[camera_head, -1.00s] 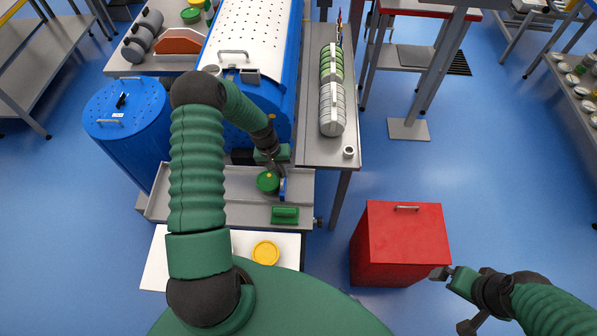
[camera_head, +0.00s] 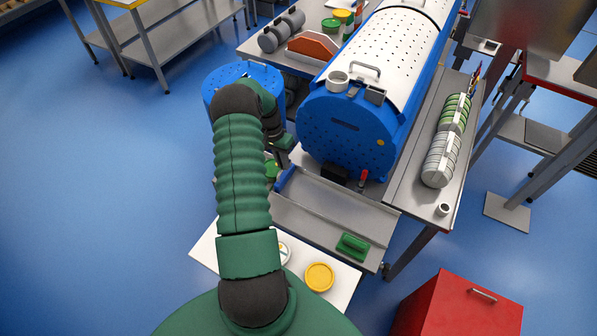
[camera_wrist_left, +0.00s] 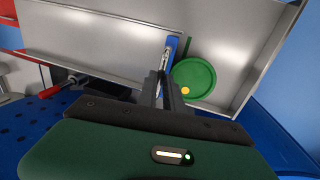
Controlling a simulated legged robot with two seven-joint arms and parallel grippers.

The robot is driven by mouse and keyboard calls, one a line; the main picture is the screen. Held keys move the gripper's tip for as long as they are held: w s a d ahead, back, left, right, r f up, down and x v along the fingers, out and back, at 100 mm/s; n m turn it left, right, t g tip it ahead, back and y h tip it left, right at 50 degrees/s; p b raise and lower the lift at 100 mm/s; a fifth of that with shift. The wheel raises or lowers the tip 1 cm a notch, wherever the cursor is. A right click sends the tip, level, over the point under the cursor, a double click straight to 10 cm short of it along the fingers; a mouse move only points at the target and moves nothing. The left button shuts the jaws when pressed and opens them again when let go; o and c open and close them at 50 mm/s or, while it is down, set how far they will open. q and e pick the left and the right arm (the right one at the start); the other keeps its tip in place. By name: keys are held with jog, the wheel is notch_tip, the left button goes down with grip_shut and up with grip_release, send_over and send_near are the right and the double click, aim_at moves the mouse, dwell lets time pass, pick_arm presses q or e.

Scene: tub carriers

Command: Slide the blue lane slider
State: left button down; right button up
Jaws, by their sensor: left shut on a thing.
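The blue lane slider (camera_head: 286,179) stands across the grey metal tray (camera_head: 325,215) in the head view, toward the tray's left part. It also shows in the wrist view (camera_wrist_left: 172,48) as a blue bar with a metal handle. My left gripper (camera_wrist_left: 164,78) is shut on the slider's handle. In the head view the left gripper (camera_head: 284,160) is partly hidden behind my arm. A round green tub (camera_wrist_left: 193,78) with a yellow dot lies in the tray on the slider's other side, close to it. In the head view my arm covers most of this tub (camera_head: 271,171). My right gripper is out of view.
A large blue drum machine (camera_head: 345,135) stands behind the tray, with a red-handled part (camera_head: 363,178) at its foot. A green handled block (camera_head: 353,246) sits at the tray's right end. A yellow-lidded tub (camera_head: 319,277) rests on the white board (camera_head: 338,291). A red cabinet (camera_head: 460,310) stands lower right.

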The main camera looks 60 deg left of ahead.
pick_arm(q)
jog(key=shift+s+a, duration=0.5)
jog(key=shift+a, duration=0.45)
jog(key=shift+w+r, duration=0.1)
jog(key=c, duration=1.5)
grip_release()
jog(key=shift+c, duration=0.2)
jog(key=shift+o, duration=0.3)
jog(key=shift+a, duration=0.15)
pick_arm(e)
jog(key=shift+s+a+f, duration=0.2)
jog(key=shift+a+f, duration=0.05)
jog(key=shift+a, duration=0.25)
pick_arm(q)
jog(key=shift+r+b, duration=0.25)
jog(key=shift+b, duration=0.05)
notch_tip(320, 180, up, 16)
jog(key=s+a+b, duration=0.1)
jog(key=a+b, duration=0.1)
jog(key=a, duration=0.1)
jog(key=shift+s+f, duration=0.2)
jog(key=shift+s, duration=0.2)
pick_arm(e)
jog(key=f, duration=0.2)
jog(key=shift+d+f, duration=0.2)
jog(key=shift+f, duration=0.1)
